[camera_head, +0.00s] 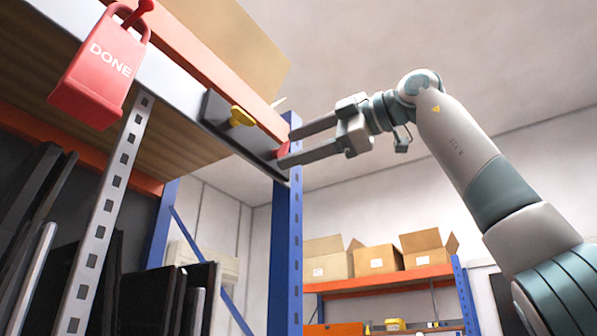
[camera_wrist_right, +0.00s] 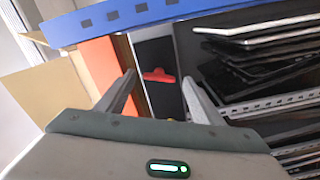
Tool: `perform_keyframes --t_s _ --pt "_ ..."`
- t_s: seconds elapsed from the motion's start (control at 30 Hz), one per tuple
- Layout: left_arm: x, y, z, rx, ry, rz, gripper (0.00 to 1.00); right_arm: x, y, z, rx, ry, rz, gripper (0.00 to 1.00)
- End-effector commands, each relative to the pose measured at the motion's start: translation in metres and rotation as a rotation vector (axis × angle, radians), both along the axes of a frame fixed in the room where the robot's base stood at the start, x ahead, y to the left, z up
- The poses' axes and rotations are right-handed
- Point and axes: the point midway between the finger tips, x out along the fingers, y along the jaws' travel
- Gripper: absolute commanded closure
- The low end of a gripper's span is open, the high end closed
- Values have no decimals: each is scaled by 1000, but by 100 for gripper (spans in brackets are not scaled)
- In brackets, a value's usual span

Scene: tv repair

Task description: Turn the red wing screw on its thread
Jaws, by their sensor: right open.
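The red wing screw (camera_head: 283,150) sits on a dark plate (camera_head: 213,109) on the shelf's edge beam, near the blue upright. In the right wrist view the red wing screw (camera_wrist_right: 158,76) shows between and beyond my two fingers. My right gripper (camera_head: 284,147) is open, with its fingers on either side of the red wing screw in the head view. In the right wrist view my right gripper (camera_wrist_right: 158,82) looks empty, and I cannot tell whether a finger touches the screw. A yellow wing screw (camera_head: 241,117) sits on the same plate to the left. My left gripper is not in view.
A red tag marked DONE (camera_head: 97,75) hangs from the beam at upper left. A blue upright (camera_head: 285,255) stands just below the plate. Cardboard boxes (camera_head: 376,260) stand on an orange shelf behind. Dark flat panels (camera_wrist_right: 270,60) fill the rack in the wrist view.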

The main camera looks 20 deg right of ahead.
Motion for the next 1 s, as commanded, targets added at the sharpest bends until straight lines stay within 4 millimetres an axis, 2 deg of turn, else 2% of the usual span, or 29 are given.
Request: perform_keyframes --t_s 0.27,0.8,1.0 --pt "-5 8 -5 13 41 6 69 -22 -18 -1 3 -4 -2 39" --pt "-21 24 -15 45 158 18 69 -104 -83 0 4 -2 -1 39" --pt "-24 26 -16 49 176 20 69 -127 -101 0 3 -1 -2 39"
